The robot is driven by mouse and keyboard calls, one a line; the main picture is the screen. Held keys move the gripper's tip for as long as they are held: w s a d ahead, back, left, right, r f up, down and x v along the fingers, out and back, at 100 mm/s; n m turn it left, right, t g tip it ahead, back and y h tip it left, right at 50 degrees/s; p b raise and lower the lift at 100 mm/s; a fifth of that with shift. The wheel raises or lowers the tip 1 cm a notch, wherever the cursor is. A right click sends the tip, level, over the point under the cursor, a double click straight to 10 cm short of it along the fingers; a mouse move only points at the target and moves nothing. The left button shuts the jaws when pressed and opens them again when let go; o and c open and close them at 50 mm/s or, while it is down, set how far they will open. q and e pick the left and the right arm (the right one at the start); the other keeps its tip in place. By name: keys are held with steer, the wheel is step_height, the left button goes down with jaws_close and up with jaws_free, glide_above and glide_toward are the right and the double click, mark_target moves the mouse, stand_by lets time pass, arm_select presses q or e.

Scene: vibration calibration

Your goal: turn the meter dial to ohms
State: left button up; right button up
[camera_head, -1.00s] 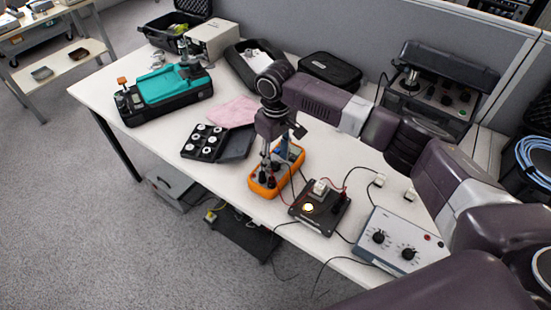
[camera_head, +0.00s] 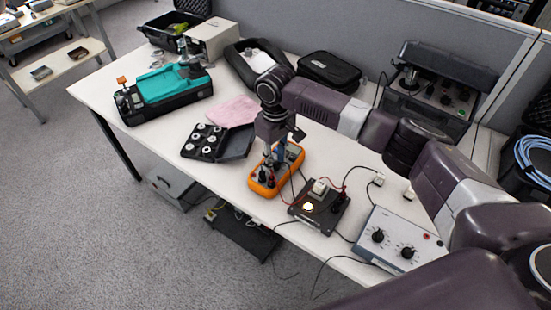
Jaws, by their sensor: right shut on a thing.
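The orange meter (camera_head: 293,163) lies on the white table near its front edge, with dark leads plugged in at its near end. My right gripper (camera_head: 268,168) points down over the meter's face from above. Its fingers are shut on the meter dial, which they mostly hide. I cannot read the dial's setting or the display from here. My left gripper is not in view.
Right of the meter stands a black board (camera_head: 320,207) with a lit lamp, then a grey control box (camera_head: 400,240) with two knobs. Cables run between them. A black case of weights (camera_head: 205,141), a pink cloth (camera_head: 233,111) and a teal-topped device (camera_head: 170,86) lie left.

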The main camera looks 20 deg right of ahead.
mark_target(275, 163)
steer(key=m+p, duration=0.1)
steer(key=p, duration=0.1)
steer(key=m+p, duration=0.2)
steer(key=p, duration=0.1)
steer(key=m+p, duration=0.2)
steer(key=p, duration=0.1)
steer(key=shift+a+r, duration=0.15)
steer(key=shift+r, duration=0.15)
steer(key=shift+f+m+p, duration=0.1)
steer(key=shift+m+p, duration=0.8)
steer(key=shift+p, duration=0.15)
steer(key=shift+f+m+p, duration=0.1)
steer(key=shift+m+p, duration=0.25)
steer(key=shift+m, duration=0.05)
steer(key=o, duration=1.1)
step_height(275, 163, up, 12)
steer(key=shift+f, duration=0.1)
